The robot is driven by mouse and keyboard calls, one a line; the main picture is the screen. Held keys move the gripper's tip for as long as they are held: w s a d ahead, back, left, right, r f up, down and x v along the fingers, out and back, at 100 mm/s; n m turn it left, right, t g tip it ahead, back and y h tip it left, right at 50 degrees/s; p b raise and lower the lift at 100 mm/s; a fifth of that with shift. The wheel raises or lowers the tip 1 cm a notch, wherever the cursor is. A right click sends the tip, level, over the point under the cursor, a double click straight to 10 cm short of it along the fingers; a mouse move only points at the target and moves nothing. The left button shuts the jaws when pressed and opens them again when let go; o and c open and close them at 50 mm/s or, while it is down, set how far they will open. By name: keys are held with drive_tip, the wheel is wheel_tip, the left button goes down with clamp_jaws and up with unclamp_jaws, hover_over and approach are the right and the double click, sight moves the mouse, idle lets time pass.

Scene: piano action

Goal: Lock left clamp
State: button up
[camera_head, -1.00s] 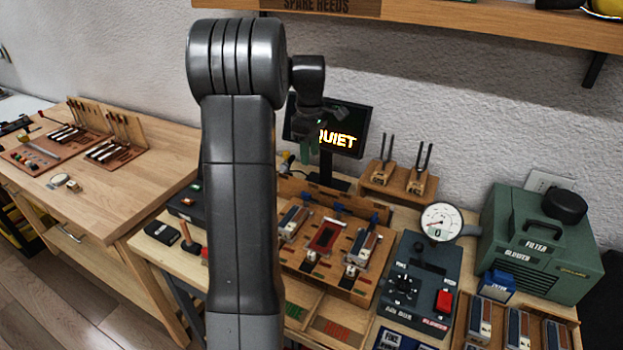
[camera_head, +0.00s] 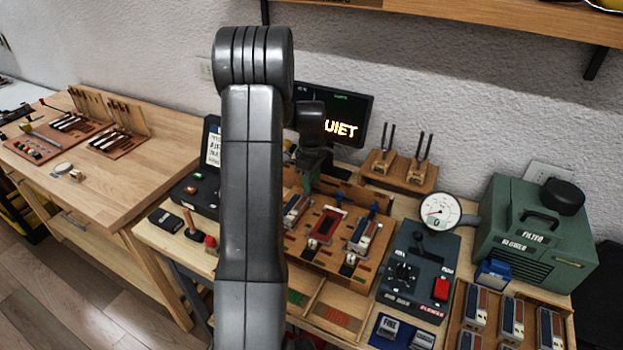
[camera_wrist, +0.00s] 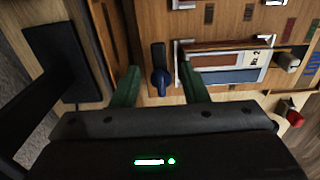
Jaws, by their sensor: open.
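The blue left clamp (camera_wrist: 161,82) shows in the wrist view as a dark lever with a rounded blue knob, on the wooden jig board. My gripper (camera_wrist: 158,78) is open, with its two green fingers on either side of the clamp and a gap to each. The block labelled No 2 (camera_wrist: 228,66) lies right of the clamp, close to the right finger. In the head view my gripper (camera_head: 308,178) is low at the back left of the jig (camera_head: 310,252), and hides the left clamp there. Whether the fingertips touch the board cannot be told.
A red-framed slot (camera_head: 326,223) and another block (camera_head: 365,235) sit on the jig, with other blue clamps behind. A monitor (camera_head: 340,110) stands close behind my gripper. A dark control box (camera_head: 418,268) and a green blower (camera_head: 540,235) stand to the right.

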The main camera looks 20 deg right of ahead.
clamp_jaws()
idle(0.5)
drive_tip(key=m, duration=0.1)
drive_tip(key=m+b, duration=0.1)
drive_tip(key=m, duration=0.2)
drive_tip(key=shift+s+a+m+b, duration=0.15)
drive_tip(key=shift+a+m+b, duration=0.1)
drive_tip(key=shift+m+b, duration=0.15)
drive_tip(key=m, duration=0.4)
drive_tip(key=shift+a+m+b, duration=0.3)
drive_tip(key=shift+b, duration=0.1)
drive_tip(key=m, duration=0.4)
drive_tip(key=shift+a+b, duration=0.25)
drive_tip(key=shift+b, duration=0.05)
drive_tip(key=shift+w+a+r+m, duration=0.1)
drive_tip(key=shift+w+m, duration=0.05)
drive_tip(key=shift+m, duration=1)
drive_tip(key=shift+w+a+m, duration=0.1)
drive_tip(key=shift+m, duration=1.05)
